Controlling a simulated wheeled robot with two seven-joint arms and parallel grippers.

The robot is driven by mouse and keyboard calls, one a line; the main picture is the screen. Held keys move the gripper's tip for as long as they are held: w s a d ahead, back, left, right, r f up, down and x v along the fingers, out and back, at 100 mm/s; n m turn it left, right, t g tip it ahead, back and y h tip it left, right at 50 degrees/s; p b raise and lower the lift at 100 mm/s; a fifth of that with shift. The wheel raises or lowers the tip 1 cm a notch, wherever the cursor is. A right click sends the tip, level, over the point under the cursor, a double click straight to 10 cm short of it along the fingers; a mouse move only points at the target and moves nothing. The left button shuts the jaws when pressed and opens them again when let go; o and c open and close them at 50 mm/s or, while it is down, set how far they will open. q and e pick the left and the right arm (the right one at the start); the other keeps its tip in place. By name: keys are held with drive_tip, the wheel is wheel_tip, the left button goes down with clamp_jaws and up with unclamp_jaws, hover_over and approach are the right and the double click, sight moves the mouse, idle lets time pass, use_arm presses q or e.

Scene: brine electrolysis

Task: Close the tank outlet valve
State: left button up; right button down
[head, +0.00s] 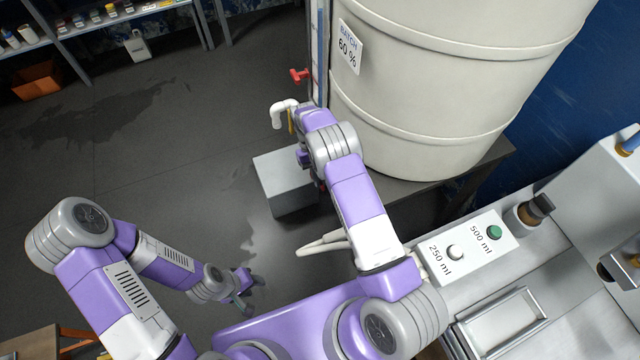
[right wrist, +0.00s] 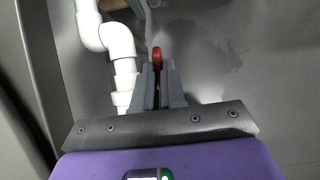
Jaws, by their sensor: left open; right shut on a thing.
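The large cream tank (head: 440,80) stands at the upper right in the head view, with a "BATCH 60 %" label. A white outlet pipe (head: 282,112) bends beside its base, partly behind my right arm. It also shows in the right wrist view (right wrist: 118,45). My right gripper (right wrist: 157,80) is shut on a red handle (right wrist: 157,54) beside this pipe, only its tip showing between the fingers. My right arm hides this grip in the head view. My left gripper (head: 246,300) is open and empty, low over the floor.
A red tap (head: 299,75) sits on the tank's sight tube, above the pipe. A grey box (head: 284,190) stands under the pipe. A panel (head: 468,248) with 250 ml and 500 ml buttons is at right.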

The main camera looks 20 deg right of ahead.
use_arm(q)
drive_tip(key=shift+f+b, duration=0.55)
drive_tip(key=shift+f, duration=0.2)
use_arm(e)
drive_tip(key=shift+w+r+g, duration=0.1)
drive_tip(key=shift+w+g, duration=0.1)
drive_tip(key=shift+g, duration=0.2)
drive_tip(key=shift+r, duration=0.1)
drive_tip(key=c, duration=1.2)
unclamp_jaws()
